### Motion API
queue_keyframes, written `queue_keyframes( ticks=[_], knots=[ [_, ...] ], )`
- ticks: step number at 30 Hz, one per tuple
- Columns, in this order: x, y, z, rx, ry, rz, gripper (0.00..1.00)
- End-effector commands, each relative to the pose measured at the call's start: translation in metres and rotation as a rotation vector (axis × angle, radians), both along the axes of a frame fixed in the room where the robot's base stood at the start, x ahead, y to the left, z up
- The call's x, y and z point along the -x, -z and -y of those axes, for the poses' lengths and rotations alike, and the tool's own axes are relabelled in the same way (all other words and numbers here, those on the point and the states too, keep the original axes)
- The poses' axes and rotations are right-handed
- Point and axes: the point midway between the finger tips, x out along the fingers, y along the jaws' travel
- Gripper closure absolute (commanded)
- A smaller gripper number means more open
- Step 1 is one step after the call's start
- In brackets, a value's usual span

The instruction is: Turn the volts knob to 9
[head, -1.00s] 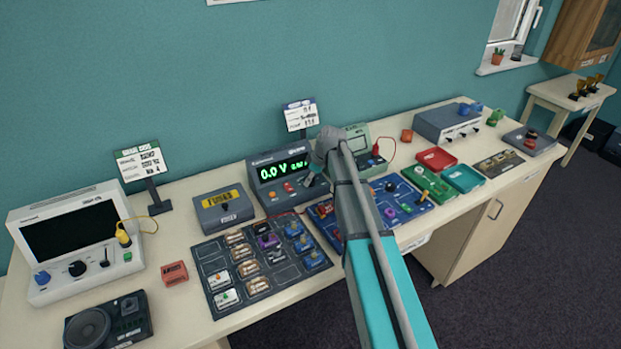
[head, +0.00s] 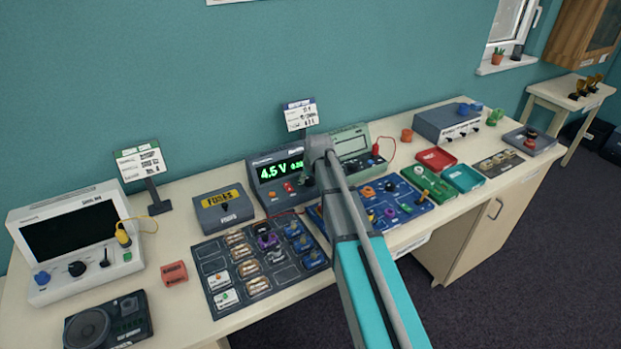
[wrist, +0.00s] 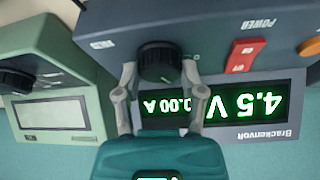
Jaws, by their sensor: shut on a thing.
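The dark power supply (head: 262,166) stands at the back of the bench. Its green display (head: 281,171) reads 4.5 V in the head view, and the same reading shows upside down in the wrist view (wrist: 262,104). The black volts knob (wrist: 160,62) is on its front panel in the wrist view. My gripper (wrist: 160,75) has its two fingers on either side of this knob, shut on it. In the head view my arm hides the knob and most of the gripper (head: 310,182). The panel marks around the knob are too small to read.
In the wrist view a red power switch (wrist: 246,55) and an orange knob (wrist: 309,47) sit beside the display. A green meter (head: 352,142) stands close on the right in the head view. A fuse box (head: 222,210) stands left.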

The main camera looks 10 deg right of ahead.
Motion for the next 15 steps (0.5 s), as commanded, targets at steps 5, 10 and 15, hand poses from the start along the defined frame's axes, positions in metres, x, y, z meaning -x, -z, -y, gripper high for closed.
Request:
queue_keyframes(
  ticks=[5,10,15],
  knots=[
    [-0.0014,-0.0002,-0.0006,0.002,0.154,0.004,0.95],
    [-0.0018,-0.0002,-0.0014,0.001,0.303,0.004,0.95],
    [-0.0020,-0.0002,-0.0018,0.002,0.454,0.003,0.95]
  ],
)
